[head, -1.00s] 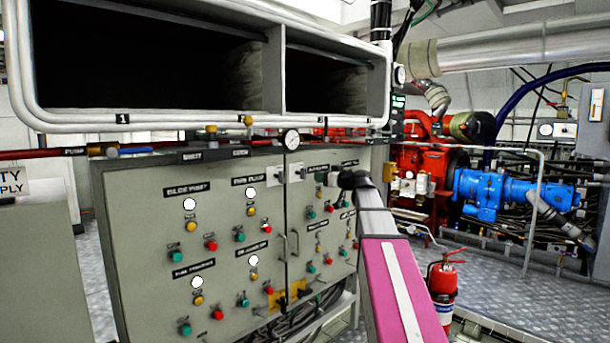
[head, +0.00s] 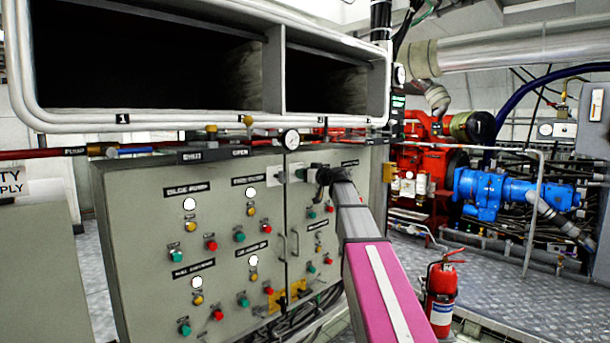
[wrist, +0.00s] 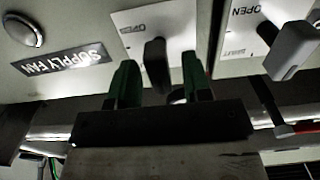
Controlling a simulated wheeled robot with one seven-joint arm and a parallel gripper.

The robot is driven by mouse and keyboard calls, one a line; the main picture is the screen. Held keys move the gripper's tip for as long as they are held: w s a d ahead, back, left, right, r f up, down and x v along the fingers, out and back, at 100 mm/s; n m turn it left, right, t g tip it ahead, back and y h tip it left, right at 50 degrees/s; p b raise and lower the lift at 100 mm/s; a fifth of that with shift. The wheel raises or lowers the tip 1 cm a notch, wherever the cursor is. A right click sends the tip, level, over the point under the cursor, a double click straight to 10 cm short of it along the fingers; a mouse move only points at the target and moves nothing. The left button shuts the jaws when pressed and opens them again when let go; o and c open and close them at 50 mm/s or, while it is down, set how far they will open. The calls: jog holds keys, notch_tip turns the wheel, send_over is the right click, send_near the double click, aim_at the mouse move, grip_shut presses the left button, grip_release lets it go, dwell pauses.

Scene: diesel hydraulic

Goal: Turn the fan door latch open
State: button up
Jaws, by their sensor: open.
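A dark latch handle (wrist: 156,64) stands on a white plate (wrist: 132,22) with lettering, beside a SUPPLY FAN label (wrist: 62,62), in the wrist view. My gripper (wrist: 159,80) is open, with its two green fingers on either side of this handle; whether they touch it I cannot tell. A second, grey latch handle (wrist: 292,50) stands on its own OPEN plate (wrist: 240,14) to the right, outside the fingers. In the head view my gripper (head: 313,174) is at the cabinet's upper front, by the white latch plates (head: 296,173), and partly hides what lies behind it.
The grey control cabinet (head: 145,215) carries several buttons and lamps. Two door handles (head: 288,246) stick out below the latches. Pipes and a gauge (head: 291,140) run above it. A fire extinguisher (head: 442,295) stands on the floor to the right of my arm.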

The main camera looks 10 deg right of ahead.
grip_shut()
jog(key=shift+m, duration=0.4)
jog(key=m, duration=0.3)
jog(key=shift+d+m, duration=0.1)
jog(key=shift+m, duration=0.3)
jog(key=m, duration=0.4)
jog(key=shift+w+m, duration=0.1)
jog(key=shift+m, duration=0.2)
jog(key=m, duration=0.4)
jog(key=shift+d+f, duration=0.1)
jog(key=m, duration=0.4)
jog(key=shift+f+m, duration=0.1)
jog(key=shift+m, duration=0.2)
